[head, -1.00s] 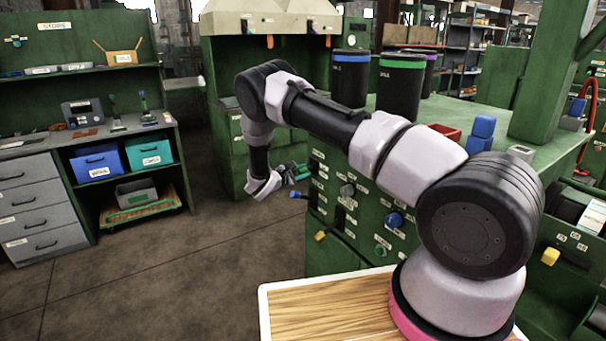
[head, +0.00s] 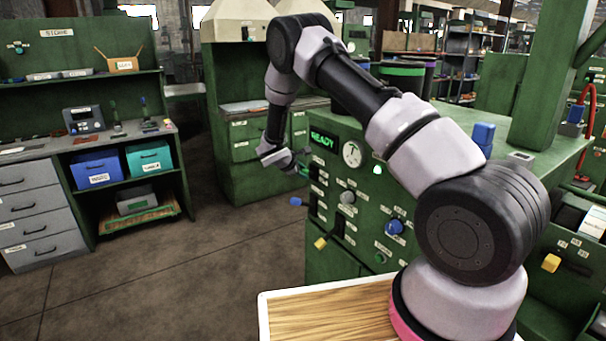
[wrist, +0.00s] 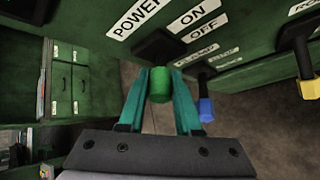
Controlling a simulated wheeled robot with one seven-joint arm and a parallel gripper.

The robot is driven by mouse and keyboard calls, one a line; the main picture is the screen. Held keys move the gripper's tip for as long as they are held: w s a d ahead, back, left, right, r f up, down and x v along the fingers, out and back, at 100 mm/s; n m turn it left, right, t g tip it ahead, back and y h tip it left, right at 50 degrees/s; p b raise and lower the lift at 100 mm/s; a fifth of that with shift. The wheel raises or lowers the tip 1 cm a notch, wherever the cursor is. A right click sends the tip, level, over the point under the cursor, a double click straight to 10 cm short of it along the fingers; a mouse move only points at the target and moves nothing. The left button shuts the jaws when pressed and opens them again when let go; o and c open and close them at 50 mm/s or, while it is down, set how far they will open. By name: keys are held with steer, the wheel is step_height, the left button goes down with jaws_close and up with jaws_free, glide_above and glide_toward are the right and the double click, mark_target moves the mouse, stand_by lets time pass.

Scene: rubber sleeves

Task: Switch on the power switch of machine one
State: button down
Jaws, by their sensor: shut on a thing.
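The power switch (wrist: 160,84) is a lever with a green knob on a dark mount, below the white POWER label (wrist: 133,18) in the wrist view. ON and OFF labels stand beside the mount. My gripper (wrist: 159,90) has its two teal fingers on either side of the green knob, shut on it. In the head view my gripper (head: 300,170) is at the left edge of the green machine's panel (head: 352,253). The machine's display (head: 323,140) reads READY in green. The knob itself is mostly hidden there.
A blue-tipped lever (wrist: 206,109) hangs close to the right finger. A yellow-tipped lever (wrist: 311,88) is further right. The panel also has a dial gauge (head: 352,154) and a blue knob (head: 394,227). Open floor lies left of the machine.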

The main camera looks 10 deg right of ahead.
stand_by(0.3)
steer(key=c, duration=0.6)
jaws_free()
steer(key=v, duration=1)
steer(key=shift+s+a+r, duration=0.2)
steer(key=shift+s+r, duration=0.05)
